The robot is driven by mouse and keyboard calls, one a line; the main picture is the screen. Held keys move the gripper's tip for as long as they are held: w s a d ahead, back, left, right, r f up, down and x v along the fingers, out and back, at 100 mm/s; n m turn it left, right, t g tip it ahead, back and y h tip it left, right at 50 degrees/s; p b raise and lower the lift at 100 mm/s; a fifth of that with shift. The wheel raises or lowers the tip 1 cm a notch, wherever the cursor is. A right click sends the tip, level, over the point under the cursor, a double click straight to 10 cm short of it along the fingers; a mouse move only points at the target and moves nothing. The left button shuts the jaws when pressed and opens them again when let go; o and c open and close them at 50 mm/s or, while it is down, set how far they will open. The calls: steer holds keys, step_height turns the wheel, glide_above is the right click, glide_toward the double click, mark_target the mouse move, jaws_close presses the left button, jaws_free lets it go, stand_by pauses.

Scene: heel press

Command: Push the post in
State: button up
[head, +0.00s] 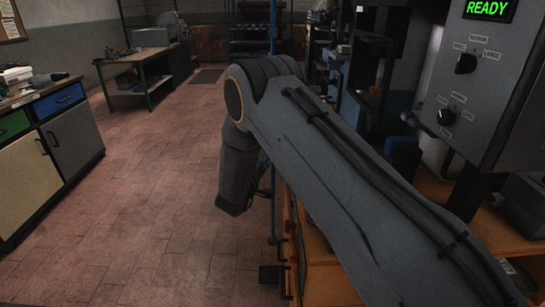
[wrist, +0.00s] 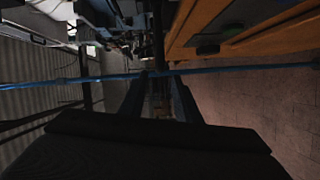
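My arm crosses the head view from the lower right and bends down at its far end. The fingers of my gripper cannot be made out there. In the wrist view my gripper (wrist: 164,82) shows as two dark fingers with a gap between them. I see nothing held in the gap. The press (head: 490,95) stands at the right of the head view, a grey housing with a green READY display (head: 489,8) and several dark knobs. A blue part (head: 403,150) shows below it, partly behind my arm. I cannot tell which part is the post.
A thin blue upright pole (head: 272,215) stands beside my arm; a blue pole (wrist: 60,83) crosses the wrist view near my fingertips. An orange-brown bench (head: 325,280) is at lower right. Drawer cabinets (head: 72,145) stand left, a workbench (head: 160,78) further back. The tiled floor between is clear.

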steer(key=p+x, duration=0.1)
steer(key=x, duration=0.6)
steer(key=shift+w+d+p, duration=0.15)
steer(key=shift+p, duration=0.25)
jaws_close()
